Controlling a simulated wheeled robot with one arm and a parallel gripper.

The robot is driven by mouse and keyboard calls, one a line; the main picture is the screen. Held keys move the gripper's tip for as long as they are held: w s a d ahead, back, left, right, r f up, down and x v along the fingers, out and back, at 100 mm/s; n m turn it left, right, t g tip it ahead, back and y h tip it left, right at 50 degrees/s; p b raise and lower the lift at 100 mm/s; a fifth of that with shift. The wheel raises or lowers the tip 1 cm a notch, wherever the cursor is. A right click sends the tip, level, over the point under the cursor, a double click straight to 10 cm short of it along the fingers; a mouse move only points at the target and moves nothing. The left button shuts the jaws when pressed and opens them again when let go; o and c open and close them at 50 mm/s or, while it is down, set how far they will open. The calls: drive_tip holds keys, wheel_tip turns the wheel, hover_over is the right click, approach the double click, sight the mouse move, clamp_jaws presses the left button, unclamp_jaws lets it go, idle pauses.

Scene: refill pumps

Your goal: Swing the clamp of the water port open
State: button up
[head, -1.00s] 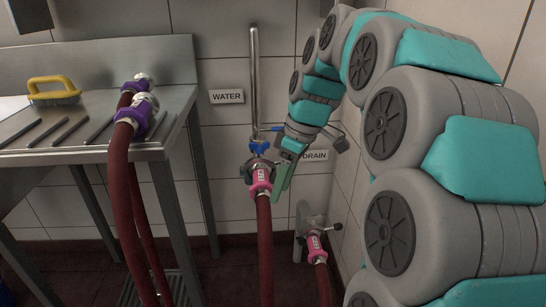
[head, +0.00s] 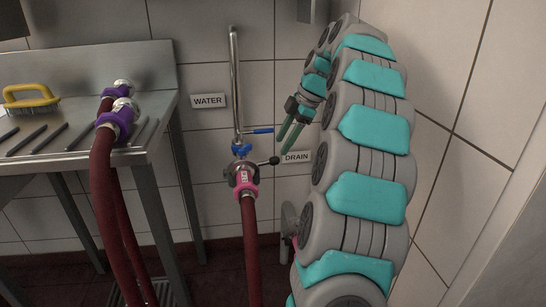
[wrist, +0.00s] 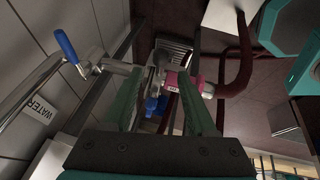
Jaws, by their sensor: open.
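The water port is a steel pipe (head: 235,85) on the wall beside the WATER sign, with a blue section (head: 241,149) near its lower end. Its metal clamp (head: 236,177) sits around the joint above a pink hose collar (head: 246,191). A lever with a dark knob (head: 274,160) sticks out to the right from the clamp; whether the clamp is latched I cannot tell. My gripper (head: 286,148) has green fingers, open and empty, right of and above the knob. In the wrist view, the pink collar (wrist: 181,82) and blue section (wrist: 156,105) show between or behind the fingers.
A blue valve handle (head: 262,131) juts right from the pipe. A red hose (head: 250,250) hangs below the collar. A steel table (head: 150,140) with purple-collared hoses and a yellow brush (head: 30,97) stands left. The DRAIN sign (head: 297,157) and right wall are close to my arm.

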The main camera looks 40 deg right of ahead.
sight(274, 158)
drive_tip(key=shift+x, duration=3.1)
clamp_jaws()
